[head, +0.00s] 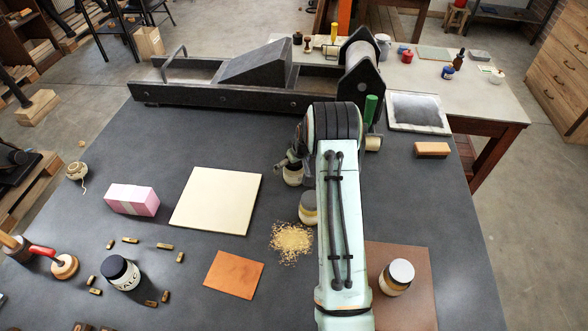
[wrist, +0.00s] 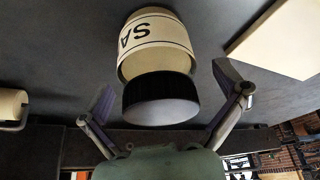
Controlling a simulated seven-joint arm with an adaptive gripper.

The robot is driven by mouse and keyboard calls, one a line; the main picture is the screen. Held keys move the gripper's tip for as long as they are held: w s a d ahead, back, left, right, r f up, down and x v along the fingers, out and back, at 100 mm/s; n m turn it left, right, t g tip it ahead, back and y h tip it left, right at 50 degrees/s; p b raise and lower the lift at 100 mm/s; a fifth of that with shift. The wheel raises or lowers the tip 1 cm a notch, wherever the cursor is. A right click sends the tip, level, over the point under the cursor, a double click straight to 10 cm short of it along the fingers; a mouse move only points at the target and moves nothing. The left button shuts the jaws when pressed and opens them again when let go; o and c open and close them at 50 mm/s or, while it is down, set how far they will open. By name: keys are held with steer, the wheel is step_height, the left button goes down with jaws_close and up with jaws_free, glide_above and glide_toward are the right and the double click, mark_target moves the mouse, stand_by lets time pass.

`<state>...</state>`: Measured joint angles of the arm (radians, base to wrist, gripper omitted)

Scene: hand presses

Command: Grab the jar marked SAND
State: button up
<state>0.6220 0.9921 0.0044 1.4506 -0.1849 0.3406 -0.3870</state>
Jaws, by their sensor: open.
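A jar with a black lid and a cream label reading "SA" (wrist: 155,42) stands in the middle of the wrist view; the rest of its label is out of sight. My gripper (wrist: 168,92) is open, with one finger on each side of the black lid and visible gaps between. In the head view the jar (head: 293,177) is partly hidden under my gripper (head: 288,160), just right of the cream sheet. I cannot tell how far the fingertips are above or beside the jar.
Another jar (head: 307,215) stands close by, partly behind my arm, near spilled crumbs (head: 291,241). A TALC jar (head: 121,275) and a pale-lidded jar (head: 397,278) stand farther off. The cream sheet (head: 216,200) lies left; the press (head: 230,98) stands behind.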

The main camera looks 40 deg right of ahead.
steer(key=c, duration=1.3)
